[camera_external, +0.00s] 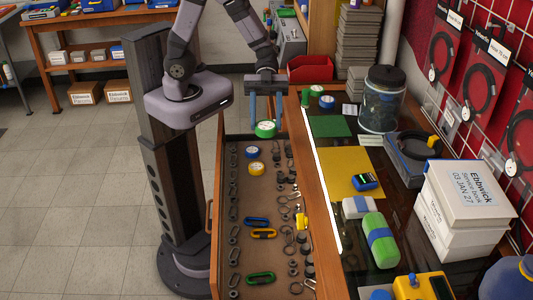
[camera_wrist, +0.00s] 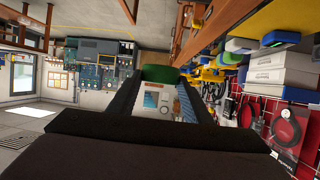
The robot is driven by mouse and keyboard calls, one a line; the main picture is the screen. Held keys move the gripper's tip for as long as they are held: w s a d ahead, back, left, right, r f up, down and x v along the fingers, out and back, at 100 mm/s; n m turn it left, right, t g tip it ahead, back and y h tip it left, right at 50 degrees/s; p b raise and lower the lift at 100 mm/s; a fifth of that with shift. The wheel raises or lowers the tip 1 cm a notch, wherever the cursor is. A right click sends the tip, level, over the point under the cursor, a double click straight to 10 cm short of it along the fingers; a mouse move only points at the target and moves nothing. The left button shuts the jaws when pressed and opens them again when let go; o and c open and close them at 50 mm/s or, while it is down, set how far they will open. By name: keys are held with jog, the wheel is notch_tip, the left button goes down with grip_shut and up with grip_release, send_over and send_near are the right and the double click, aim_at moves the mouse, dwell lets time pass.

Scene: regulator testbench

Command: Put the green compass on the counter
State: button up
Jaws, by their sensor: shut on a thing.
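The green compass (camera_external: 265,129) is a small round green thing with a pale face. It sits between the fingertips of my gripper (camera_external: 266,122), over the far end of the open drawer (camera_external: 219,215). In the wrist view the green compass (camera_wrist: 158,74) shows as a green band between the tips of my gripper (camera_wrist: 158,82), which is shut on it. The dark counter (camera_external: 378,262) lies to the right of the drawer. Whether the compass clears the drawer floor is hard to tell.
The drawer holds a blue round item (camera_external: 252,153), a yellow one (camera_external: 253,168), carabiners and hardware. On the counter are a green mat (camera_external: 329,127), a yellow mat (camera_external: 343,165), a glass jar (camera_external: 382,108), a green-blue case (camera_external: 380,239) and white boxes (camera_external: 465,205). A red bin (camera_external: 311,69) stands behind.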

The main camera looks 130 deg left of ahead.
jog(key=w+a+n+t+y, duration=0.3)
jog(key=a+n+t+y, duration=0.15)
jog(key=a, duration=0.75)
jog(key=n+y+p, duration=0.2)
jog(key=n+y, duration=0.4)
jog(key=y, duration=0.1)
send_over(318, 127)
notch_tip(318, 127, down, 5)
jog(key=shift+w+f+b, duration=0.1)
jog(key=shift+f+b, duration=0.05)
jog(key=shift+b, duration=0.15)
notch_tip(318, 127, down, 7)
jog(key=b, duration=0.7)
jog(key=shift+f+b, duration=0.35)
jog(key=o, duration=1.2)
jog(key=shift+o, duration=0.2)
